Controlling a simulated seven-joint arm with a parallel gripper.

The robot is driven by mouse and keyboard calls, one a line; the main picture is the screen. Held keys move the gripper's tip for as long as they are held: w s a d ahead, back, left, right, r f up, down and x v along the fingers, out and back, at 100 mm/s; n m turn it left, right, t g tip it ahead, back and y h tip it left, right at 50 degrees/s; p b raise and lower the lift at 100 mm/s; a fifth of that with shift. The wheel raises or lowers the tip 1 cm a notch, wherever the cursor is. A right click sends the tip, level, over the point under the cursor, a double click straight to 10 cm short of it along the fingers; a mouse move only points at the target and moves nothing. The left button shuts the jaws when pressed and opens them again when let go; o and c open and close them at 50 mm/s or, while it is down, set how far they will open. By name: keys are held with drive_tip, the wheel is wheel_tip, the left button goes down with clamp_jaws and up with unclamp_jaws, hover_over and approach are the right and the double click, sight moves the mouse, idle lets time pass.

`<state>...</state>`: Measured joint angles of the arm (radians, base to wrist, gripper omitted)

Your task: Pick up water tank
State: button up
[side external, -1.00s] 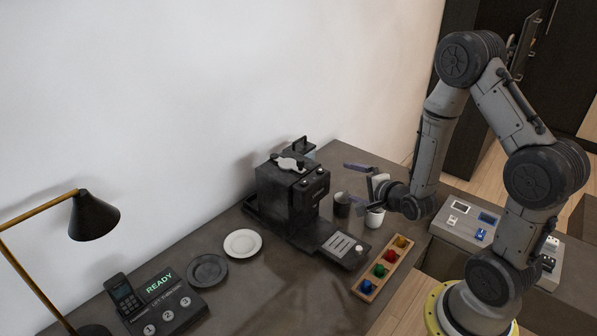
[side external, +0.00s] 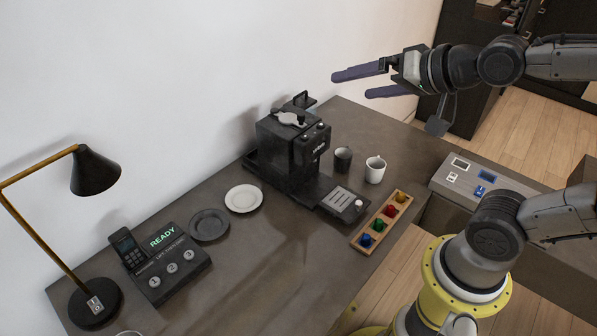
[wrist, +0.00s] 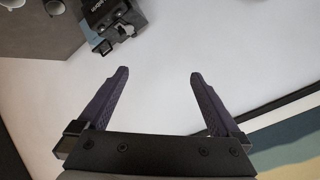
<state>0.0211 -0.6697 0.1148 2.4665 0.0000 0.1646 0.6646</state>
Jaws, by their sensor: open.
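The water tank is probably the part with a dark upright handle (side external: 304,99) at the back of the black coffee machine (side external: 287,150); the machine hides most of it. In the wrist view the machine (wrist: 112,22) shows at the top edge, partly cut off, with a pale blue part (wrist: 90,48) on its left that may be the tank. My gripper (side external: 352,84) is open and empty, high above the counter, to the right of the machine and clear of it. Its two fingers (wrist: 159,73) are spread wide in the wrist view, with only pale wall between them.
A dark cup (side external: 343,160) and a white mug (side external: 375,170) stand right of the machine. A wooden tray (side external: 393,205) of coloured capsules is in front. Plates (side external: 243,198), a phone console (side external: 165,262) and a lamp (side external: 95,170) are on the left. The wall (side external: 180,70) is behind.

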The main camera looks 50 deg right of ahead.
drive_tip(key=s+f+n+g, duration=0.2)
drive_tip(key=s, duration=0.2)
drive_tip(key=s+f+n+g, duration=0.2)
drive_tip(key=s+n, duration=0.1)
drive_tip(key=s, duration=0.1)
drive_tip(key=s+f+n+g, duration=0.2)
drive_tip(key=s, duration=0.2)
drive_tip(key=shift+s+a+f+n+g, duration=0.25)
drive_tip(key=shift+a+f+n+g, duration=0.05)
drive_tip(key=shift+f, duration=0.1)
drive_tip(key=shift+c, duration=0.9)
drive_tip(key=c, duration=0.7)
drive_tip(key=shift+o, duration=0.2)
